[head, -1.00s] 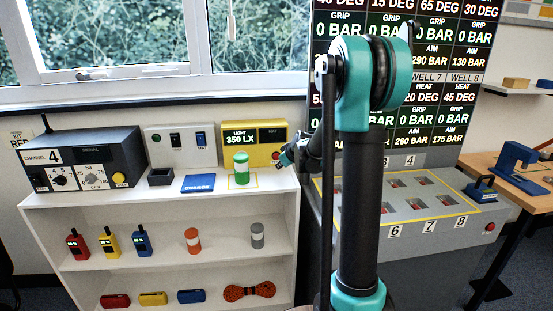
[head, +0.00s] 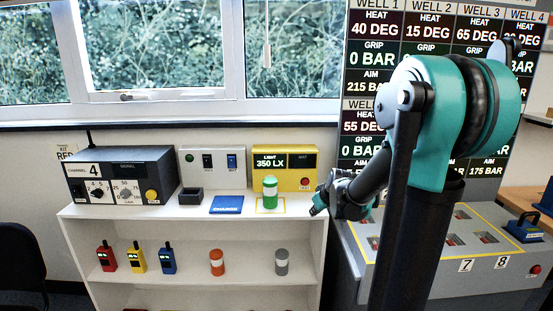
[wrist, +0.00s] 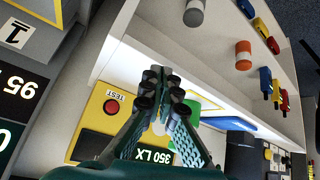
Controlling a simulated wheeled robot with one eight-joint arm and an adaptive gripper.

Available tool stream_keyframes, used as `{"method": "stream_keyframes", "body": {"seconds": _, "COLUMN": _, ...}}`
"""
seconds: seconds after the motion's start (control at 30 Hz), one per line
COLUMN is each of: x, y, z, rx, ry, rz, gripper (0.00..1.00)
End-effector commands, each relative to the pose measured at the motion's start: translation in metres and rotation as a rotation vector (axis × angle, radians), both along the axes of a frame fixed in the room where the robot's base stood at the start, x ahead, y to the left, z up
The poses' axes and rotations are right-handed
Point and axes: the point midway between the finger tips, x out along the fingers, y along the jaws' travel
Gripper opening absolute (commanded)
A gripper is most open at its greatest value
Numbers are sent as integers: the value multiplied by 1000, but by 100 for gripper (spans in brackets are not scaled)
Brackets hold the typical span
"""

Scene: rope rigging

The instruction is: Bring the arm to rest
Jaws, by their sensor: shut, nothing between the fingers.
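My gripper (head: 318,208) hangs at the right front corner of the white shelf's top, beside a green-and-white cylinder (head: 270,193) and apart from it. The cylinder stands upright inside a yellow outlined square on that top. In the wrist view my gripper's fingers (wrist: 161,82) come together at their tips with nothing held. The green cylinder (wrist: 190,108) is partly hidden there behind a finger. My arm is folded, with its teal elbow raised at the right of the head view.
The white shelf (head: 200,232) carries a radio unit (head: 120,176), a switch panel (head: 212,163) and a yellow light meter (head: 284,167). Small handsets and two cylinders stand below. A grey well panel (head: 450,275) is close behind my arm. A dark chair (head: 20,255) is at the left.

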Motion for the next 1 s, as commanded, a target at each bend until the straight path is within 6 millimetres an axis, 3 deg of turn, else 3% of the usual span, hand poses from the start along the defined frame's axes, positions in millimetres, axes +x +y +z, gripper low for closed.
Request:
{"method": "stream_keyframes", "body": {"seconds": 0.03, "x": -30, "y": -1, "z": -5, "rx": 8, "ry": 34, "rz": -32, "gripper": 0}}
{"method": "stream_keyframes", "body": {"seconds": 0.3, "x": -170, "y": -17, "z": -43, "rx": 41, "ry": 205, "rz": -247, "gripper": 0}}
{"method": "stream_keyframes", "body": {"seconds": 0.5, "x": -243, "y": -28, "z": -70, "rx": 44, "ry": 285, "rz": -381, "gripper": 0}}
{"method": "stream_keyframes", "body": {"seconds": 0.7, "x": -268, "y": -33, "z": -81, "rx": 45, "ry": 312, "rz": -435, "gripper": 0}}
{"method": "stream_keyframes", "body": {"seconds": 1.0, "x": -268, "y": -33, "z": -81, "rx": 45, "ry": 312, "rz": -437, "gripper": 0}}
